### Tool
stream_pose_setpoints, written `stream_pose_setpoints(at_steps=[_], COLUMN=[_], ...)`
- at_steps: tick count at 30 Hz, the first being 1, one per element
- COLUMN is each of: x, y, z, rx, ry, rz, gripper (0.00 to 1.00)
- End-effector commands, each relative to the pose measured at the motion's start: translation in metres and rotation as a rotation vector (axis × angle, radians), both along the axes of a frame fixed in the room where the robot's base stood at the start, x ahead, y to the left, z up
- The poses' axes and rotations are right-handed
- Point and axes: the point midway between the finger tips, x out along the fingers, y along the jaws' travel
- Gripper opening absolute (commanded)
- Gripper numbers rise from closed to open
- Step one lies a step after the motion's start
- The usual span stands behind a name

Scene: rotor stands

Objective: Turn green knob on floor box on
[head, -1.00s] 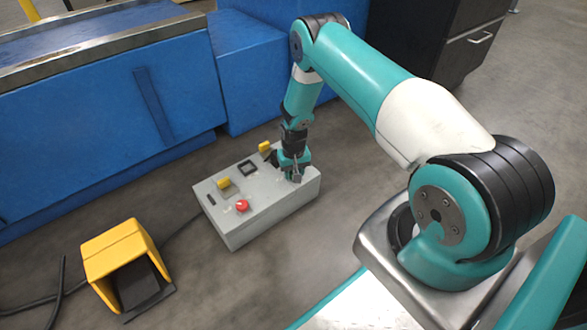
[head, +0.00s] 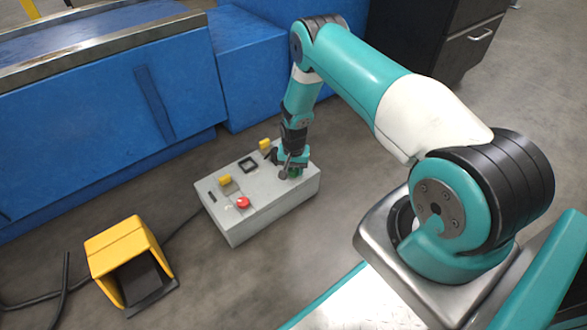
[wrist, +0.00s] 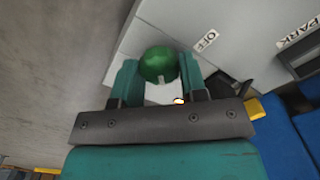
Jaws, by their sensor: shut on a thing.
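The grey floor box (head: 262,206) sits on the floor left of my arm. Its green knob (wrist: 158,62) is between my gripper's two fingers in the wrist view, with a small pale mark on its lower edge. An OFF label (wrist: 205,41) is up and right of the knob. My gripper (wrist: 159,76) points down at the box top and is shut on the knob. In the head view my gripper (head: 292,170) is over the box's right end and hides most of the knob. I cannot see an ON label.
The box top also carries a red button (head: 243,203), yellow parts (head: 225,180) and a black square frame (head: 248,165). A PARK label (wrist: 299,34) shows in the wrist view. A yellow pedal housing (head: 118,243) stands left, with cables. Blue machinery (head: 110,110) is behind the box.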

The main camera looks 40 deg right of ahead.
Motion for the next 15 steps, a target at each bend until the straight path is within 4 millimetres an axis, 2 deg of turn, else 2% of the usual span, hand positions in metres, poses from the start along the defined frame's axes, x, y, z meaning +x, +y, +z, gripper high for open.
stream_pose_setpoints(at_steps=[6, 7, 9, 10, 15], x=[-0.0006, -0.0006, -0.0006, -0.0006, -0.0003], y=[0.0001, 0.0001, 0.0, 0.0, 0.0], z=[-0.0002, -0.0002, -0.0002, -0.0002, -0.0001], rx=[0.001, 0.001, 0.001, 0.001, 0.001], ry=[0.002, 0.002, 0.002, 0.002, 0.001], rz=[-0.002, -0.002, -0.002, -0.002, -0.001], gripper=[0.16, 0.44, 0.6, 0.65, 0.65])
